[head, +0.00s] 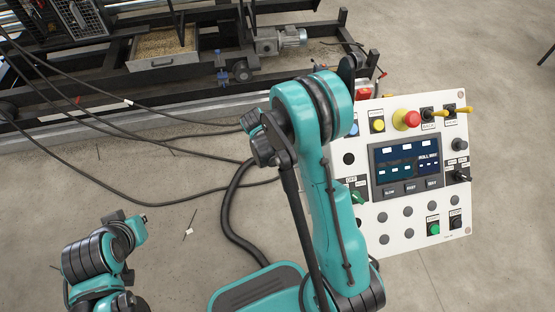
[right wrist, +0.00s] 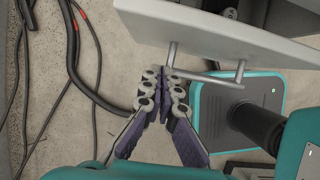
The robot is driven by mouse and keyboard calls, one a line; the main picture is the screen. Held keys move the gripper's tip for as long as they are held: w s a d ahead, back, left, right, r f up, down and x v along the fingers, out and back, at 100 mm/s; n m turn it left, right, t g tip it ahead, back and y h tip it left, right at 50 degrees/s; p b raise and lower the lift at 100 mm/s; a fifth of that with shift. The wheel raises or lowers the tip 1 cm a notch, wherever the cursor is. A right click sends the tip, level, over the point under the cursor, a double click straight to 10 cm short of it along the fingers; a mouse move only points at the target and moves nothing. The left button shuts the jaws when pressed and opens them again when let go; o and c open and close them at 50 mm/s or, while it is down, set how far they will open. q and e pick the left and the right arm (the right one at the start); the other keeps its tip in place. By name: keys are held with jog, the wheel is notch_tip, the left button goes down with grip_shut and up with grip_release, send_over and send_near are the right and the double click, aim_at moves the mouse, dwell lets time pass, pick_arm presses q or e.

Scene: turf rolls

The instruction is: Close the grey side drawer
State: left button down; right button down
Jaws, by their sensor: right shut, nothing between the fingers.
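A pale grey panel (right wrist: 225,35) with a bar handle (right wrist: 205,78) on two posts fills the upper right of the right wrist view. I cannot tell if it is the side drawer's front, nor how far open it is. My right gripper (right wrist: 166,73) is shut and empty, its tips at the left end of the bar; touching or just apart is unclear. In the head view my right arm hides this gripper and the handle. My left arm shows at the lower left, but its gripper does not. An open grey tray with loose tan material (head: 163,62) sits in the far machine.
A white control panel (head: 405,235) with a screen and several buttons stands at the right, partly behind my right arm. Dark cables (head: 120,190) cross the floor at the left, and a thick hose (right wrist: 72,65) runs left of the gripper.

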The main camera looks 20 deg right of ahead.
jog(key=d, duration=0.2)
jog(key=shift+s+d+r+b, duration=0.15)
jog(key=shift+s+d+b, duration=0.15)
jog(key=shift+s+d, duration=0.1)
jog(key=d, duration=0.3)
jog(key=shift+s+d, duration=0.15)
jog(key=shift+s, duration=0.25)
